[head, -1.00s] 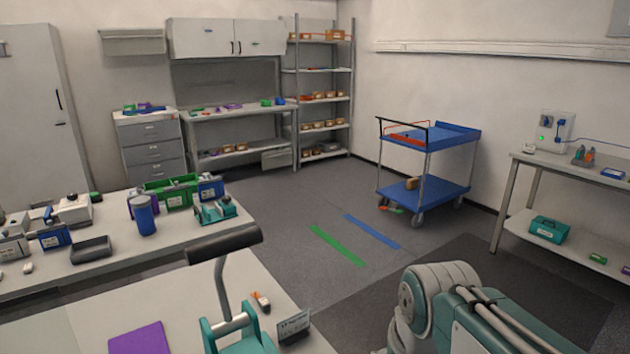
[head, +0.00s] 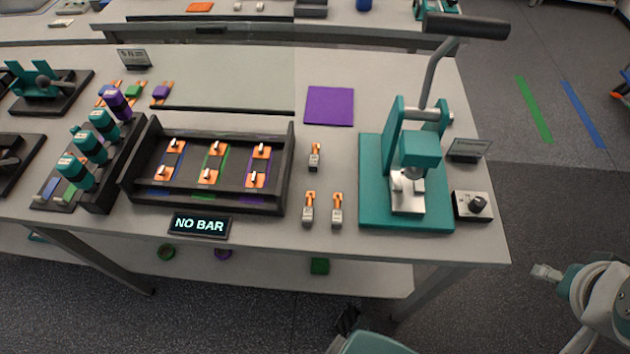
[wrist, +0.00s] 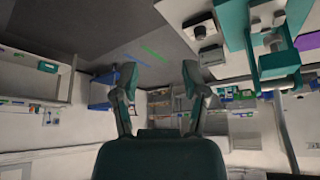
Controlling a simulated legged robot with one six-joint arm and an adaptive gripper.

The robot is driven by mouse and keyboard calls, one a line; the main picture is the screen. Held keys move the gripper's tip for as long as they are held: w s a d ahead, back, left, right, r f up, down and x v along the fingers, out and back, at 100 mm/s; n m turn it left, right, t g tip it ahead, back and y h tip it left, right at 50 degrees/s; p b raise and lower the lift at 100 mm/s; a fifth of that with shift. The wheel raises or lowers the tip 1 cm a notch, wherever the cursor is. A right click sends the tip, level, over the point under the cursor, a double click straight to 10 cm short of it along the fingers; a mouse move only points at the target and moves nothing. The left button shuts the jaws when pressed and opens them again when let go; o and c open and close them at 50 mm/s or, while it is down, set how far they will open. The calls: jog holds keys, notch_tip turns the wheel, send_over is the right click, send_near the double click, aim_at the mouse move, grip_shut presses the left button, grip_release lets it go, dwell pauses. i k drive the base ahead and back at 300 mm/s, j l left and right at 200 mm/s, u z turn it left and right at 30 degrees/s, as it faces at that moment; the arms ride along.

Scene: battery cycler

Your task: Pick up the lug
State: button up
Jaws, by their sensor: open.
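Three small grey pieces with orange tops lie on the bench (head: 335,255) in the head view and look like lugs. One lug (head: 314,157) is below the purple mat. Another lug (head: 309,209) and a third lug (head: 337,210) lie side by side nearer the front edge. I cannot tell which one the task names. My gripper (wrist: 160,76) is open and empty in the wrist view, with its two fingers spread. It is away from the lugs, which I cannot make out in the wrist view.
A teal press (head: 405,185) with a tall lever stands right of the lugs, beside a knob box (head: 473,206). A black tray (head: 215,196) with several orange-ended bars is to the left, above a "NO BAR" display (head: 199,225). The purple mat (head: 330,105) lies flat behind.

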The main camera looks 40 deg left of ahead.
aim_at(314, 160)
jog(key=k+j+u, duration=0.2)
jog(key=u, duration=1.35)
